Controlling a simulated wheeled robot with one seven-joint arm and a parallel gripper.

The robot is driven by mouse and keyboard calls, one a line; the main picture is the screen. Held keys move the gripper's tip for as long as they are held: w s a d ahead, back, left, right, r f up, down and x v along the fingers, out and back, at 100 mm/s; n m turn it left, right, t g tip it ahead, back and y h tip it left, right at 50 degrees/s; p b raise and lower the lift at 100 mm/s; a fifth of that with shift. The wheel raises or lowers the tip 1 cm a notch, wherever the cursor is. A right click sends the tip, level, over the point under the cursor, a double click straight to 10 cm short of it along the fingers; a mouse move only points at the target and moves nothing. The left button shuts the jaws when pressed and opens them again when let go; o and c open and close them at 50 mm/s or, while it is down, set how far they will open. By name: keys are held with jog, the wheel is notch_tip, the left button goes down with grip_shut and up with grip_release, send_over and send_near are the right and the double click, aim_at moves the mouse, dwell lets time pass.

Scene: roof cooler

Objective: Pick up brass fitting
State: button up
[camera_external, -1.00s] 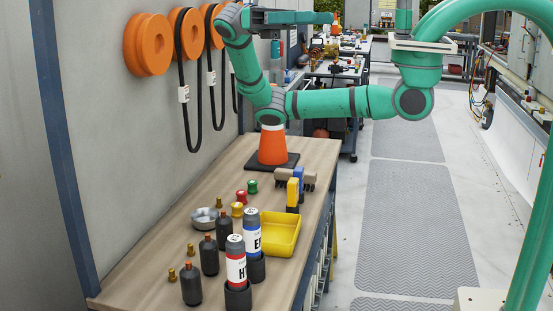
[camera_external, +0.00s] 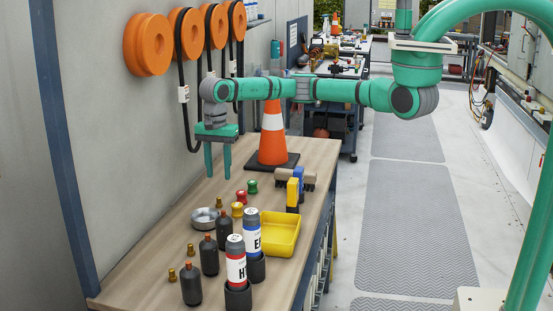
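Several small brass fittings stand on the wooden workbench (camera_external: 140,268). One brass fitting (camera_external: 219,203) is behind the metal dish, another brass fitting (camera_external: 191,250) is farther forward on the left, and a third brass fitting (camera_external: 172,275) is near the front left. I cannot tell which one the task means. My gripper (camera_external: 217,175) points down above the back left of the bench, with its two fingers apart and nothing between them. It is above and behind the brass fitting at the dish, not touching it.
A metal dish (camera_external: 204,219), gold (camera_external: 237,209), red (camera_external: 241,196) and green (camera_external: 252,186) knobs stand mid-bench. Dark bottles (camera_external: 209,257), labelled cans (camera_external: 235,260) and a yellow tray (camera_external: 288,233) are in front. An orange cone (camera_external: 273,150) and brush (camera_external: 308,179) are behind. The wall is close on the left.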

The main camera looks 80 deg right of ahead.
send_over(219, 202)
jog(key=d, duration=0.2)
jog(key=f, duration=0.4)
jog(key=shift+a+f, duration=0.15)
jog(key=shift+a, duration=0.1)
jog(key=shift+a+f, duration=0.2)
jog(key=shift+f, duration=0.35)
jog(key=shift+w+a+f, duration=0.1)
jog(key=shift+a+f, duration=0.05)
jog(key=shift+f, duration=0.95)
jog(key=shift+w+a+f, duration=0.1)
jog(key=shift+a+f, duration=0.05)
jog(key=shift+f, duration=0.9)
grip_shut()
